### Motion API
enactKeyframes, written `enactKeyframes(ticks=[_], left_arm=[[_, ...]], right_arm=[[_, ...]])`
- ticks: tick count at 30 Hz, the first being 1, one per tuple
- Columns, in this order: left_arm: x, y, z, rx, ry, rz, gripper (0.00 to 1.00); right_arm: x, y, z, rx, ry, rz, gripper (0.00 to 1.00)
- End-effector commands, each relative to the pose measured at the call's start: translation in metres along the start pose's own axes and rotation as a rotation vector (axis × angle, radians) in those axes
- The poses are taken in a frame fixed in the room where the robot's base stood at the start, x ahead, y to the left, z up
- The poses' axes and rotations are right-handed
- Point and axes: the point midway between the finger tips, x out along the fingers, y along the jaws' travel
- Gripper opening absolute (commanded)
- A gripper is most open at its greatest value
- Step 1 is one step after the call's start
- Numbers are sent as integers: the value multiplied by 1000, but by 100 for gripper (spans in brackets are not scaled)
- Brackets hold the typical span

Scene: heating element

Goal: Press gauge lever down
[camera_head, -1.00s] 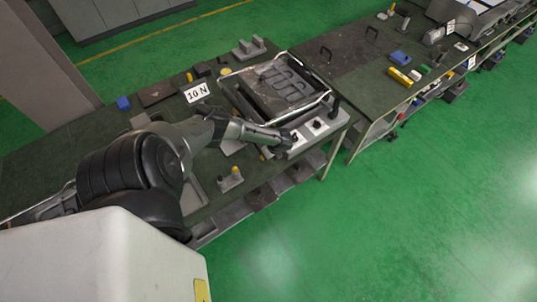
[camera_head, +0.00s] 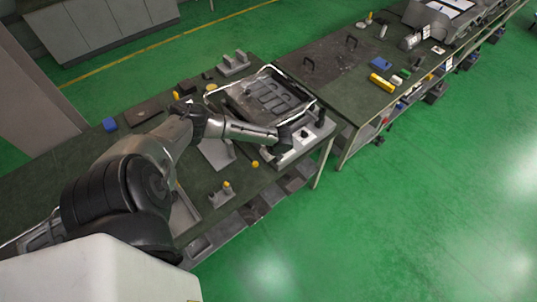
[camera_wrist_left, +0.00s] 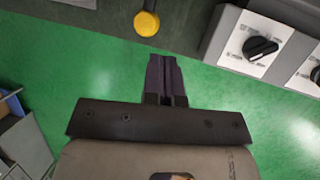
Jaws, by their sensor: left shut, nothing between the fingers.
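A yellow round tip on a short dark stem, which looks like the gauge lever (camera_wrist_left: 147,23), shows at the bench edge in the left wrist view. A yellow tip also shows at the bench's front edge in the head view (camera_head: 255,164). My left gripper (camera_wrist_left: 164,58) is shut and empty, its fingertips just below and slightly right of that tip in the wrist picture; I cannot tell whether they touch it. In the head view, the left hand (camera_head: 284,139) is beside the heater's front panel. My right gripper is not in view.
The heating unit (camera_head: 303,142) has a grey panel with black knobs (camera_wrist_left: 260,48) right of the gripper in the wrist view. A grey block with a yellow top (camera_head: 222,194) stands on the bench edge. Open green floor (camera_head: 350,240) lies in front.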

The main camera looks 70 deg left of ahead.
Motion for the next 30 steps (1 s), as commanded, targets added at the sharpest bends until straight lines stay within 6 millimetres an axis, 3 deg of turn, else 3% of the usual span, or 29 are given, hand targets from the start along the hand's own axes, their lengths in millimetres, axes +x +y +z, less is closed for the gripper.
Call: enactKeyframes(ticks=[9,30], left_arm=[[-25,-1,0,-3,1,-2,0],[-26,-1,0,-3,2,-2,0]], right_arm=[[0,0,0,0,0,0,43],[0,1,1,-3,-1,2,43]])
